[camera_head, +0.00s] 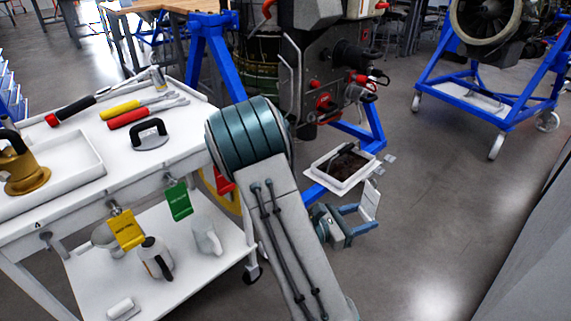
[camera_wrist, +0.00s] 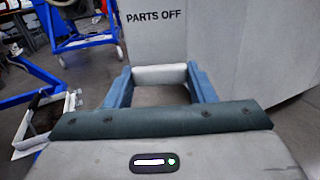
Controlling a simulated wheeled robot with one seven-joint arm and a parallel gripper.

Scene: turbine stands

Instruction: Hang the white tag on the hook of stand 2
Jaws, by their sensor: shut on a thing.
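My gripper (camera_head: 367,215) is held out over open floor, right of the cart and in front of the middle blue stand (camera_head: 372,124). It is shut on the white tag (camera_head: 371,197), which sticks up above the fingers in the head view. In the wrist view the tag (camera_wrist: 160,76) shows as a pale bar spanning the blue fingers of my gripper (camera_wrist: 160,82). A second blue stand (camera_head: 478,82) carries an engine at the upper right. I see no number on either stand, so I cannot tell which is stand 2. I cannot make out its hook.
A white tray (camera_head: 318,172) with dark contents sits low at the middle stand, close behind my gripper. The white cart (camera_head: 190,158) at left holds tools; yellow (camera_head: 126,229) and green (camera_head: 179,201) tags hang from it. A grey panel marked PARTS OFF (camera_wrist: 210,50) stands ahead.

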